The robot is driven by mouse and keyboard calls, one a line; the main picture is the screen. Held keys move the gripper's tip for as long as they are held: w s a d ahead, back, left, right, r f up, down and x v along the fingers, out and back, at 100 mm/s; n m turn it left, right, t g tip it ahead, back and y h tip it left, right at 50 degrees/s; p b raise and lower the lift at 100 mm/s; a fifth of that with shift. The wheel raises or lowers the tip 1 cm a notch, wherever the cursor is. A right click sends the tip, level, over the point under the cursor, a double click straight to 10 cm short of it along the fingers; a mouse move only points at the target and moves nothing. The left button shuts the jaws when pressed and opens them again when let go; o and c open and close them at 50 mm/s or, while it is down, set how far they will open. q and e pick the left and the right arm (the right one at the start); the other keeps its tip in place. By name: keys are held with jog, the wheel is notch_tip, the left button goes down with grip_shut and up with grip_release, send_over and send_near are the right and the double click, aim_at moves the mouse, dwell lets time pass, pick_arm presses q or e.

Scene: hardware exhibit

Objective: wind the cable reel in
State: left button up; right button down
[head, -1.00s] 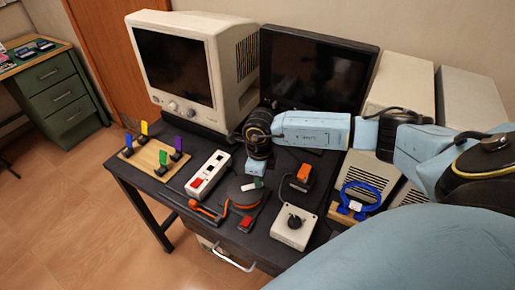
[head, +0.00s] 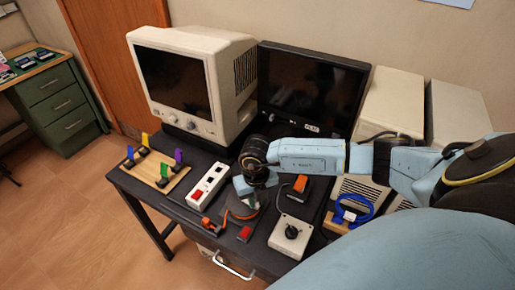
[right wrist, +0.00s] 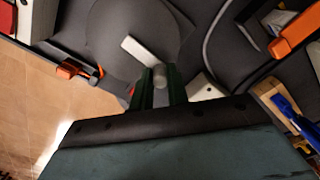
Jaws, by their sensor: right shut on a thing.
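The cable reel is a dark round disc (right wrist: 120,30) lying on the black table; in the head view it (head: 236,205) is partly hidden under my right wrist. A pale crank bar (right wrist: 138,48) lies across the disc, with a grey knob (right wrist: 160,76) at its end. My right gripper (right wrist: 160,82) has its green fingers on either side of this knob and is shut on it; it also shows in the head view (head: 250,197). Orange cable (head: 238,217) shows at the reel's near edge. My left gripper is not in view.
A white power strip (head: 207,184) and an orange-ended tool (head: 207,223) lie left of the reel. A white box with a black knob (head: 291,233) and an orange-topped device (head: 300,184) stand right. A monitor (head: 190,90) and screen (head: 308,95) stand behind.

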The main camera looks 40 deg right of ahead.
jog(key=shift+a+r+m+p, duration=0.1)
jog(key=shift+a+m+p, duration=0.15)
jog(key=shift+m, duration=0.4)
jog(key=shift+a+m+p, duration=0.25)
jog(key=shift+m, duration=0.4)
jog(key=c, duration=1.4)
grip_release()
jog(key=shift+o, duration=0.2)
notch_tip(320, 180, up, 13)
jog(key=shift+r, duration=0.15)
